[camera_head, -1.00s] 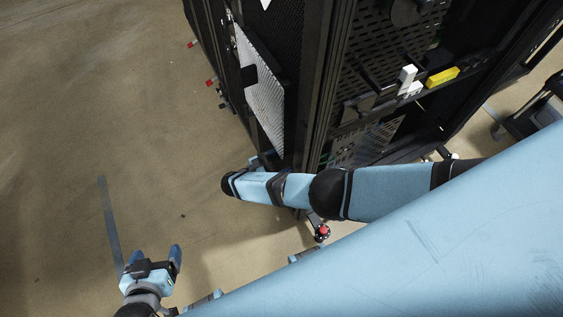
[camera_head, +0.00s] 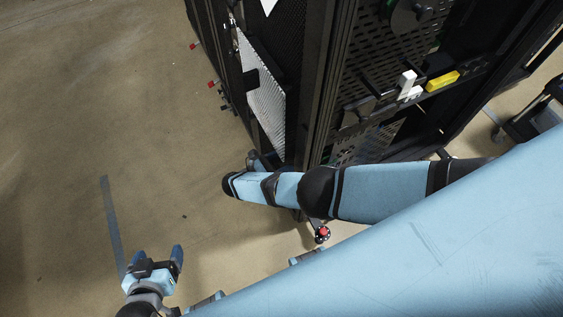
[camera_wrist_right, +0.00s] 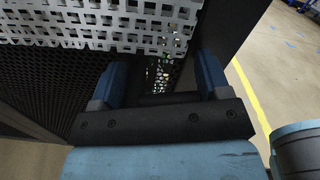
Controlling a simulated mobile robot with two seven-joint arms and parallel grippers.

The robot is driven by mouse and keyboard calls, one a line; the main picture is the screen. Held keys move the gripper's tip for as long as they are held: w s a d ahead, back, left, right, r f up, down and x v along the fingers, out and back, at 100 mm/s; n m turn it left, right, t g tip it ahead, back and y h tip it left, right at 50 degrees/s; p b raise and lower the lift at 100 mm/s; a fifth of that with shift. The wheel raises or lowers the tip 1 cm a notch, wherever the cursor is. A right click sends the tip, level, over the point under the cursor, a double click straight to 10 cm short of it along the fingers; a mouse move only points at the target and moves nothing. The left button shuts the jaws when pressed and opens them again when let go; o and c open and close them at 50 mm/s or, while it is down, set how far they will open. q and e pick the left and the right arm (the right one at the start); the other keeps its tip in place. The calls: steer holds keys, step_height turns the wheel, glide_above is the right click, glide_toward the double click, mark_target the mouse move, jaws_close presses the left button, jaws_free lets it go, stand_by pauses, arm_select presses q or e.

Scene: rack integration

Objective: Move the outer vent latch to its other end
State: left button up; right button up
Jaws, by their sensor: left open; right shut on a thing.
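My right gripper (camera_wrist_right: 163,75) is at the lower part of a white perforated vent panel (camera_wrist_right: 95,25) on the rack's side. Its blue fingers are well apart, shut on a dark piece (camera_wrist_right: 168,99) between them, which I take to be the outer vent latch; its shape is hard to make out. In the head view the vent panel (camera_head: 265,100) shows on the rack's left face with a black tab (camera_head: 251,78) on it. My right forearm hides most of the right gripper there. My left gripper (camera_head: 158,256) is open and empty over the floor.
The tall black rack (camera_head: 320,70) fills the upper middle. Its front holds a yellow block (camera_head: 442,81) and white blocks (camera_head: 408,85). Red-tipped parts (camera_head: 211,85) stick out at its left. A black cart (camera_head: 530,115) stands at right. The floor at left is free.

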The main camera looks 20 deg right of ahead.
steer(key=shift+s+d+f, duration=0.1)
steer(key=shift+s+f, duration=0.1)
steer(key=shift+s, duration=0.25)
steer(key=o, duration=0.7)
steer(key=shift+r, duration=0.15)
steer(key=shift+w, duration=0.2)
